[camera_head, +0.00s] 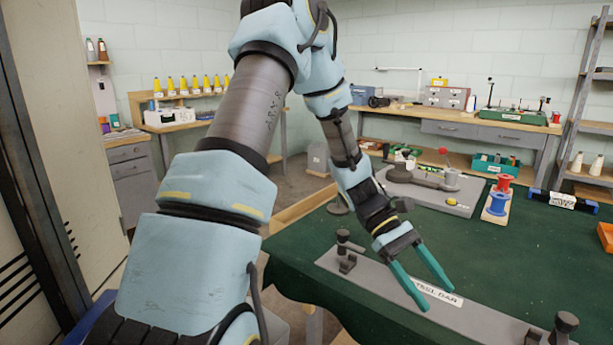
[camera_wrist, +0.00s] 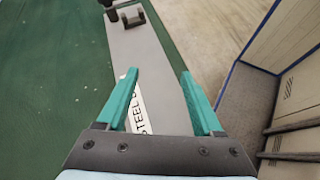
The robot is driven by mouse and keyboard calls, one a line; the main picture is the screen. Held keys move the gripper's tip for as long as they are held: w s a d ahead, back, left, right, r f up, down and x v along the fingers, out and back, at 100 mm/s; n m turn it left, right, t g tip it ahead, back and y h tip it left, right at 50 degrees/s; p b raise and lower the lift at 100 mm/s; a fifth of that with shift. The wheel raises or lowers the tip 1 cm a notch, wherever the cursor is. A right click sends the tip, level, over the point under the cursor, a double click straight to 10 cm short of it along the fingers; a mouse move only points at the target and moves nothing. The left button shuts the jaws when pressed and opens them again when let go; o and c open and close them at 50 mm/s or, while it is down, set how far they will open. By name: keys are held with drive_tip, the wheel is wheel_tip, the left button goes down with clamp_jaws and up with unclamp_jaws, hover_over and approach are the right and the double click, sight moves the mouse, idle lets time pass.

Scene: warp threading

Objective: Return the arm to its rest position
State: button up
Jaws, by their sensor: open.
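My gripper (camera_head: 428,280) has two teal fingers that are apart with nothing between them. In the head view it hangs at the end of my arm over the grey steel bar (camera_head: 385,293) near the table's front edge. In the wrist view my gripper (camera_wrist: 165,85) also shows open above the steel bar (camera_wrist: 150,60), whose white label is partly hidden behind a finger. I cannot tell the exact height of the fingers above the bar. My arm is stretched forward and to the right from the lower left of the head view.
The green-covered table (camera_head: 540,262) holds a grey plate with a round fixture (camera_head: 425,185), red and blue spools (camera_head: 498,200) and a dark blue tool (camera_head: 562,199). A black clamp post (camera_head: 562,325) stands at the bar's right end. Wall benches (camera_head: 470,130) stand behind.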

drive_tip(key=w+a+r+m+t+y+p, duration=0.1)
drive_tip(key=w+a+r+m+t+y, duration=0.1)
drive_tip(key=a, duration=0.8)
drive_tip(key=w+a+r+m+t+y+p, duration=0.2)
drive_tip(key=a+r+t, duration=0.2)
drive_tip(key=a, duration=0.5)
drive_tip(key=w+a+r+m+t+y+p, duration=0.1)
drive_tip(key=a+t, duration=0.4)
drive_tip(key=a, duration=0.5)
wheel_tip(320, 180, up, 2)
drive_tip(key=shift+w+a+r+m+y+p, duration=0.15)
drive_tip(key=shift+w+a+m+y+p, duration=0.25)
drive_tip(key=shift+w+y, duration=0.35)
drive_tip(key=shift+w+d, duration=0.1)
